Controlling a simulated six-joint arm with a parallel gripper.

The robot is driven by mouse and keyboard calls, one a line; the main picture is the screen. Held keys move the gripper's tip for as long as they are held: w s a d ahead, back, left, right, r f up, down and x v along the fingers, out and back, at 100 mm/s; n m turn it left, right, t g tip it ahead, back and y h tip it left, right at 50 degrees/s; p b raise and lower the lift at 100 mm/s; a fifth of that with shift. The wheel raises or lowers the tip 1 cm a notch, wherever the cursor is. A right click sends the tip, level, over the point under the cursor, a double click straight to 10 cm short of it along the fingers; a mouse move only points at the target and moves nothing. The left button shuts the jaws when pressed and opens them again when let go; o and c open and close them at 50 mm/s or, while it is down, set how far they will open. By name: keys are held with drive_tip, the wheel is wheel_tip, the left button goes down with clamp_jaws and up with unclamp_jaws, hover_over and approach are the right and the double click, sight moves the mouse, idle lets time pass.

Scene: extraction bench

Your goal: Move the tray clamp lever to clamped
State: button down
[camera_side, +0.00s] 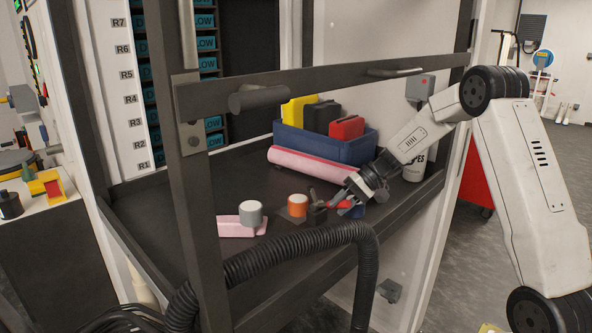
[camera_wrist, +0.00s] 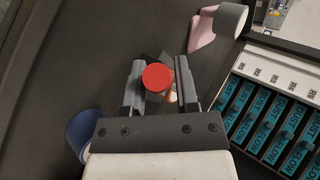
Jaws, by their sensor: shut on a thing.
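The tray clamp (camera_side: 317,212) is a small dark block with an upright part, standing on the dark tray (camera_side: 180,215) near its front. A red knob, seemingly the end of its lever, shows beside it in the side view (camera_side: 338,205) and as a red disc in the wrist view (camera_wrist: 157,77). My gripper (camera_side: 342,198) reaches down from the right. In the wrist view its fingers (camera_wrist: 160,84) stand on both sides of the red knob, shut on it. The lever's shaft is mostly hidden under the knob and fingers, so I cannot tell its exact angle.
An orange-and-white roll (camera_side: 297,206) stands left of the clamp, and a grey roll (camera_side: 250,214) on a pink sheet further left. A blue roll (camera_wrist: 84,130) is close beside my gripper. A blue bin (camera_side: 300,142) stands behind. A black hose (camera_side: 300,240) and frame bar (camera_side: 320,80) cross the front.

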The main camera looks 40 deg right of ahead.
sight(323, 203)
drive_tip(key=shift+r, duration=0.1)
drive_tip(key=shift+w+r+m+g, duration=0.4)
drive_tip(key=shift+w+r+g, duration=0.25)
drive_tip(key=shift+g, duration=0.45)
drive_tip(key=shift+w+r+m+g, duration=0.55)
drive_tip(key=shift+r+g, duration=0.2)
drive_tip(key=shift+g, duration=0.25)
drive_tip(key=shift+w+r+m+g, duration=0.5)
drive_tip(key=shift+w+g, duration=0.25)
drive_tip(key=shift+g, duration=0.25)
drive_tip(key=shift+w+r+m+g, duration=0.2)
drive_tip(key=shift+w+m+g, duration=0.05)
drive_tip(key=shift+w+g, duration=0.25)
drive_tip(key=shift+w+r+m+g, duration=0.2)
drive_tip(key=shift+w+g, duration=0.15)
drive_tip(key=shift+g, duration=0.25)
drive_tip(key=shift+w, duration=0.15)
drive_tip(key=shift+c, duration=1.8)
unclamp_jaws()
